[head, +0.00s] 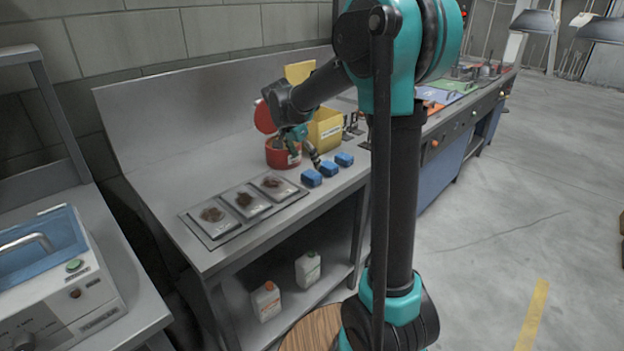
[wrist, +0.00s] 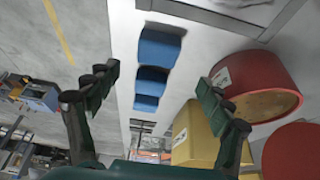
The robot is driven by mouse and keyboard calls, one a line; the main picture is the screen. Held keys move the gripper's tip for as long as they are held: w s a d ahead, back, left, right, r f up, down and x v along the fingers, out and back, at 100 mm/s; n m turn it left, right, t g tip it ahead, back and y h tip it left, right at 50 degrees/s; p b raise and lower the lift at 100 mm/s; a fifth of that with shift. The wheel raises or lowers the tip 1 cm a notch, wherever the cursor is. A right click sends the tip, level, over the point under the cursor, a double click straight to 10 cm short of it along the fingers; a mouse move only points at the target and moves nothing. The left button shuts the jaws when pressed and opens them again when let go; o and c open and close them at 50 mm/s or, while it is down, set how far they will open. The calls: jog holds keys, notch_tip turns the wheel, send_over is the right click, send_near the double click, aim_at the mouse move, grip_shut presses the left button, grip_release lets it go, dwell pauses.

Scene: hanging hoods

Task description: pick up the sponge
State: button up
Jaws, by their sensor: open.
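Three blue sponge-like blocks sit in a row near the front edge of the grey bench. In the head view they are the near block (head: 311,177), the middle block (head: 328,168) and the far block (head: 344,159). In the wrist view the same row shows as an upper block (wrist: 160,48), a middle block (wrist: 151,80) and a lower block (wrist: 146,103). My gripper (head: 303,153) is open and empty above the bench, just behind the blocks. In the wrist view the row lies between the spread fingers of my gripper (wrist: 156,84), apart from them.
A red round container (head: 282,154) with a raised red lid (head: 264,117) and a yellow bin (head: 326,130) stand close behind my gripper. A tray (head: 192,228) with three dishes lies to the left. Jugs (head: 266,301) stand on the lower shelf.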

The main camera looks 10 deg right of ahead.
aim_at(311, 174)
jog(key=shift+s+x, duration=0.15)
jog(key=shift+x, duration=1.85)
jog(key=shift+s+x, duration=0.15)
jog(key=shift+x, duration=1.85)
jog(key=shift+a, duration=0.1)
jog(key=shift+c, duration=0.3)
jog(key=c, duration=1)
